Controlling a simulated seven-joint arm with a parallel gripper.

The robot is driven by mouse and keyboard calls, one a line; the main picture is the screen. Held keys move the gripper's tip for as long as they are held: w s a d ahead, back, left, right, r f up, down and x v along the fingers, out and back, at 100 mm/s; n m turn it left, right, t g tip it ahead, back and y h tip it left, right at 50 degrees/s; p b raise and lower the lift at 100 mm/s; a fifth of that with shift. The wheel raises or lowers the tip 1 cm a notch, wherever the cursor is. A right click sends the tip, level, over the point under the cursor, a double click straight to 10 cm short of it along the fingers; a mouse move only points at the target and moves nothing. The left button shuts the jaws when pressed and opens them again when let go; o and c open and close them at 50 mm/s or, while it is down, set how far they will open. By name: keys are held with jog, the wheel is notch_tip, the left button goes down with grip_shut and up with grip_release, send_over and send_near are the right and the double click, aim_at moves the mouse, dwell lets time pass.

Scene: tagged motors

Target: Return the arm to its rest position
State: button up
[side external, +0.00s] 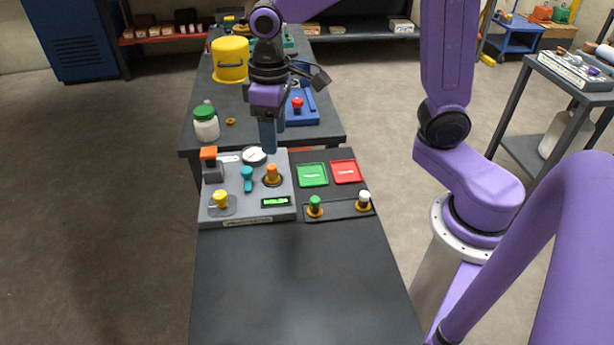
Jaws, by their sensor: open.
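My gripper (270,146) points down over the back edge of the grey control panel (238,209), close behind its round gauge (254,156). Its fingers are seen nearly edge-on, with nothing visible held between them. Whether the fingertips touch anything cannot be told from this angle. My purple arm reaches in from the right and over the top of the view. The panel carries an orange knob (272,171), a teal knob (247,175), a yellow knob (221,199) and an orange-topped lever (209,155).
A green tray (312,175) and a red tray (346,171) lie right of the panel. Green (315,203) and white (364,198) knobs stand before them. Behind are a white jar (206,125), yellow bucket (230,62) and blue device (301,112). The front tabletop (295,280) is clear.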

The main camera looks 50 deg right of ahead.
jog(key=s+d+f+n, duration=0.1)
jog(key=s+d+n, duration=0.2)
jog(key=s, duration=0.7)
jog(key=s+d+n, duration=0.3)
jog(key=s+n, duration=0.1)
jog(key=s, duration=0.7)
jog(key=shift+f, duration=0.35)
